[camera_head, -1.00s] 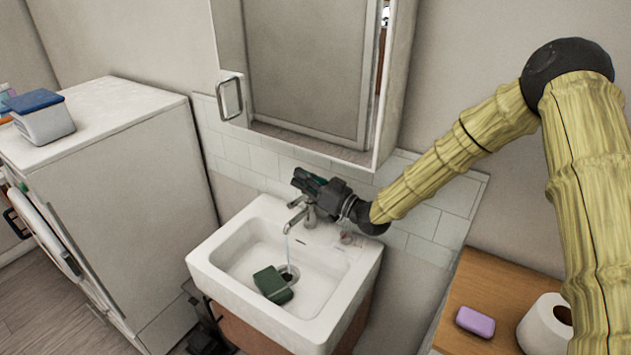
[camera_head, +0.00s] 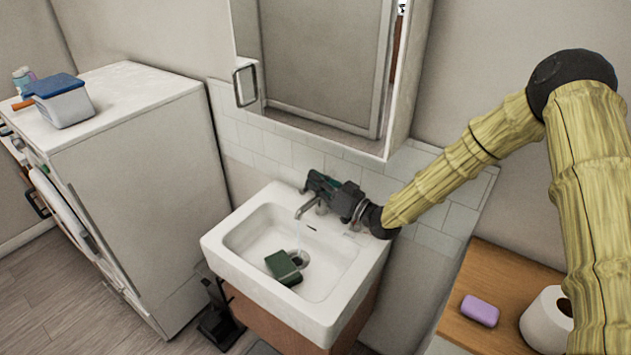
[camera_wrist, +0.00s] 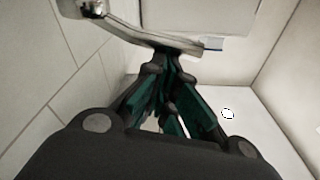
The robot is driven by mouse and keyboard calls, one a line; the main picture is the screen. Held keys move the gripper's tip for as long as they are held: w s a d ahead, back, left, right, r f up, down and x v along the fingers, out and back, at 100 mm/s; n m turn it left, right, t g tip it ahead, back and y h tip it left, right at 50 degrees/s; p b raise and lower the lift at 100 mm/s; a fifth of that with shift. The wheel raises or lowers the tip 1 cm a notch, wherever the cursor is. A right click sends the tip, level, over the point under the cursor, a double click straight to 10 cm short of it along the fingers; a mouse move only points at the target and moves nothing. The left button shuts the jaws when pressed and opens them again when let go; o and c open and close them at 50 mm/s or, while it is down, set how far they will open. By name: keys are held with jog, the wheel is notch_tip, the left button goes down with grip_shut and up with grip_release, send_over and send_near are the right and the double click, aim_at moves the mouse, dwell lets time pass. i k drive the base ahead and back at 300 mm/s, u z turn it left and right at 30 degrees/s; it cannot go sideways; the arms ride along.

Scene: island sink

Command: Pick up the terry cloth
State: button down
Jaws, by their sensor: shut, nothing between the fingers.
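A dark green block-shaped thing (camera_head: 283,268) lies in the white sink basin (camera_head: 240,279) beside the drain; I cannot tell for sure whether it is the terry cloth. No other cloth is clear in view. My gripper (camera_head: 318,184) is shut and empty at the back rim of the sink, close beside the metal faucet (camera_head: 305,209). In the wrist view the green-sided fingers (camera_wrist: 166,56) come together just under the faucet spout (camera_wrist: 150,38); I cannot tell whether they touch it. The green block does not show clearly there.
A thin stream of water falls from the faucet. A mirror cabinet (camera_head: 320,70) hangs above the sink. A white appliance (camera_head: 140,150) with a blue-lidded tub (camera_head: 65,103) stands left. A wooden counter at right holds purple soap (camera_head: 479,310) and a paper roll (camera_head: 545,322).

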aim_at(280, 266)
jog(key=k, duration=1)
